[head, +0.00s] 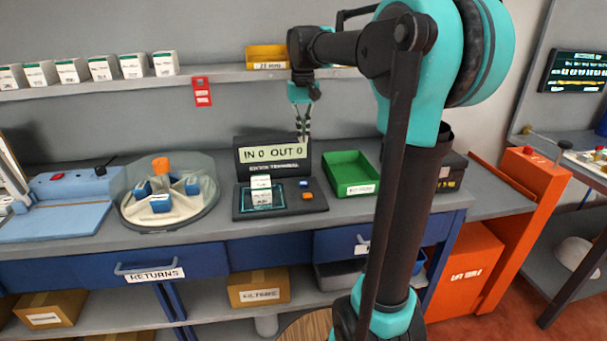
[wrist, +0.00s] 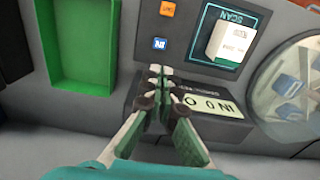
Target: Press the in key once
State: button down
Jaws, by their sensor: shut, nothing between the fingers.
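The dark scan terminal (head: 280,212) stands on the bench, and its display (head: 271,154) reads IN 0 OUT 0. The blue in key (head: 304,183) is at the right of its panel, and its label shows in the wrist view (wrist: 160,44). An orange key (head: 307,196) sits beside it, nearer the bench front; it also shows in the wrist view (wrist: 167,9). A white box (head: 261,190) stands on the scan pad. My gripper (head: 304,141) is shut and empty, pointing down above the terminal. In the wrist view its fingertips (wrist: 160,71) appear just short of the blue key.
A green bin (head: 351,173) stands right of the terminal. A round clear-covered dispenser (head: 170,205) with blue holders stands to the left. A shelf (head: 215,76) with white boxes and a yellow bin (head: 267,56) runs behind. A dark case (head: 452,170) stands at the right.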

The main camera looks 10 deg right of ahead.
aim_at(303, 183)
jog(key=shift+f, duration=0.15)
notch_tip(303, 183, down, 14)
jog(key=shift+r, duration=0.1)
dwell(0.6)
jog(key=shift+f, duration=0.6)
jog(key=shift+s+f, duration=0.2)
jog(key=shift+f, duration=0.15)
jog(key=shift+w+r, duration=0.1)
jog(key=shift+r, duration=0.4)
notch_tip(303, 183, up, 13)
jog(key=shift+r, duration=0.15)
